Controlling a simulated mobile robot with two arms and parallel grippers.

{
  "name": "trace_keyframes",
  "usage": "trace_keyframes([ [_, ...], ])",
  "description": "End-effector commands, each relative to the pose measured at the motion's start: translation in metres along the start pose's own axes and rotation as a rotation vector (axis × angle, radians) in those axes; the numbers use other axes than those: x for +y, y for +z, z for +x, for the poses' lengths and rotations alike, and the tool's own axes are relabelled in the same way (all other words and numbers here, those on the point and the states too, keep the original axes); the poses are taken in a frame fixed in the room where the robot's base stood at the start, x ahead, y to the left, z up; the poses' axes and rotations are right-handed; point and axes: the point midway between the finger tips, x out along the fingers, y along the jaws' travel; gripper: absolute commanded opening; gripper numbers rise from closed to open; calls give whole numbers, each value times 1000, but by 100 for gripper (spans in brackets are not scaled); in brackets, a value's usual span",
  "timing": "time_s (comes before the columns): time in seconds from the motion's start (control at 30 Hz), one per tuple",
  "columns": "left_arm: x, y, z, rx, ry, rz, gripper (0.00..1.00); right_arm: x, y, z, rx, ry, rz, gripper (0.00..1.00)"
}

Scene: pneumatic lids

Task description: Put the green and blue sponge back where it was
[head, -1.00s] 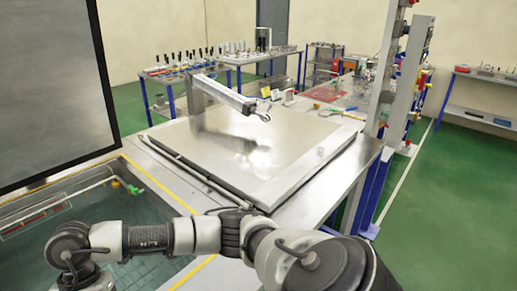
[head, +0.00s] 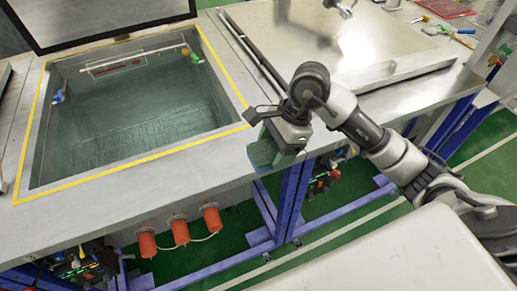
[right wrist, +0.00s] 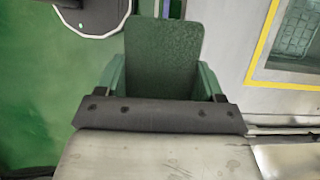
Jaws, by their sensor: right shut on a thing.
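In the right wrist view the sponge (right wrist: 165,45) stands out between the two fingers of my right gripper (right wrist: 164,82). The sponge's lower part is hidden by the gripper there. I cannot tell whether it touches the counter. My left gripper is not in view.
The open tank (head: 226,117) has a yellow border and a raised dark lid (head: 100,15). A closed metal lid (head: 290,45) lies to its right. Several orange cylinders (head: 180,232) hang below the counter. The front counter strip (head: 120,190) looks mostly clear.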

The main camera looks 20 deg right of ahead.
Motion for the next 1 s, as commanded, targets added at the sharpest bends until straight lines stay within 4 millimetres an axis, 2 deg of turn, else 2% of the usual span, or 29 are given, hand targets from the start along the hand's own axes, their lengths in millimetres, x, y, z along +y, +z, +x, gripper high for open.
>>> trace_keyframes([
  [0.03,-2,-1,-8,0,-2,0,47,-10,3,4,-4,5,2,49],
  [0.3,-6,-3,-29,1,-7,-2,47,-69,5,43,-3,3,2,49],
  [0.43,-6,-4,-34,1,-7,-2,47,-87,4,58,-2,3,0,49],
  [0.6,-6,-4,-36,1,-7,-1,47,-97,3,66,0,2,-3,49],
  [0.83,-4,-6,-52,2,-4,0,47,-96,-8,93,-1,4,1,49],
  [1.0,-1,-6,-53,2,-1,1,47,-97,-13,104,1,1,-3,49],
])
